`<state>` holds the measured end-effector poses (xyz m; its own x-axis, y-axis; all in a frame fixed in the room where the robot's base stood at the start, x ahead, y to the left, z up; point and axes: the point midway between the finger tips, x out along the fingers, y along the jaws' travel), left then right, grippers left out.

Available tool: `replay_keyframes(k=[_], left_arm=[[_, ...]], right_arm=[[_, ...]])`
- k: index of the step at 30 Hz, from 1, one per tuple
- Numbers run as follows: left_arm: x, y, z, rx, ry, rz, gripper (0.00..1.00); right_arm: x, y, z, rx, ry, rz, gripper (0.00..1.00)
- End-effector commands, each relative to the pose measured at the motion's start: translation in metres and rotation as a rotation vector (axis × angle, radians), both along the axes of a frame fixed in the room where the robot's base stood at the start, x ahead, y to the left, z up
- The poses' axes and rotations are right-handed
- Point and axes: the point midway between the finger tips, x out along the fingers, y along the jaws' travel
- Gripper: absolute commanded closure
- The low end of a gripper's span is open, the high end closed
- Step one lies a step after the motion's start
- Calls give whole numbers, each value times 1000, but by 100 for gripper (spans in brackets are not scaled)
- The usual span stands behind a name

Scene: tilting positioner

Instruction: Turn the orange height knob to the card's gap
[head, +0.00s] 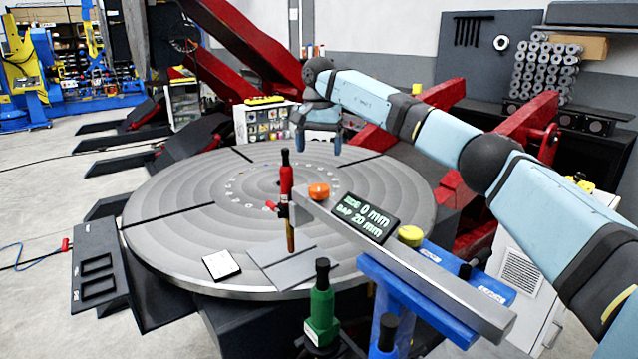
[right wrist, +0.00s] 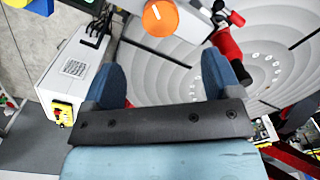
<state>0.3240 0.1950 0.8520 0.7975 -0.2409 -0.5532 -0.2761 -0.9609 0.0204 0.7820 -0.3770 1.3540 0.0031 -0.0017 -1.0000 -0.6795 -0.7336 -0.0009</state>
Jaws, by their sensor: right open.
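The orange height knob (head: 318,191) sits on top of the grey bar near its left end. It also shows with a white mark at the top of the right wrist view (right wrist: 160,17). My right gripper (head: 318,145) is open and empty, above and apart from the knob in the head view. Its two blue fingers (right wrist: 162,78) point toward the knob in the right wrist view. A white card (head: 221,265) lies on the round table; its print is too small to read. A dark display (head: 365,217) reads "SIDE 0 mm" and "GAP 20 mm". My left gripper is not in view.
A red torch (head: 286,175) with a copper tip stands at the bar's left end, over grey plates (head: 285,266) on the round grey table (head: 180,215). A yellow knob (head: 411,235) sits farther along the bar (head: 450,285). A green-bodied tool (head: 321,312) stands in front.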

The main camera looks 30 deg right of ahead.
Motion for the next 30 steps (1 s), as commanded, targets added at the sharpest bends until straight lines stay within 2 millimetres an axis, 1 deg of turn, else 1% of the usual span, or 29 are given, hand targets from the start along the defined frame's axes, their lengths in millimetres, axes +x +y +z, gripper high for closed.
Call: replay_keyframes(k=[1, 3, 9, 12, 15, 21, 28, 29, 30], left_arm=[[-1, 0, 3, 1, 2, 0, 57], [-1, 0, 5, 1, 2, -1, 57], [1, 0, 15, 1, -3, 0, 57], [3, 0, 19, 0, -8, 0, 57], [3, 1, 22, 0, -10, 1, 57], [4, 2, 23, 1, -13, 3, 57], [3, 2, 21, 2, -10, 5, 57], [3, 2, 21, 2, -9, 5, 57], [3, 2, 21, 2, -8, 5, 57]], right_arm=[[0, -1, -12, -1, 5, -1, 16], [-1, 0, -27, 1, 5, 0, 16], [0, 0, -68, 1, 4, 0, 16], [-1, 0, -84, 1, 4, 0, 16], [0, 0, -96, 1, 2, 0, 16], [0, 0, -107, 0, 0, 0, 16], [0, 0, -108, 0, 0, 0, 16], [0, 0, -108, 0, 0, 0, 21], [0, 0, -108, 0, 0, 0, 30]])
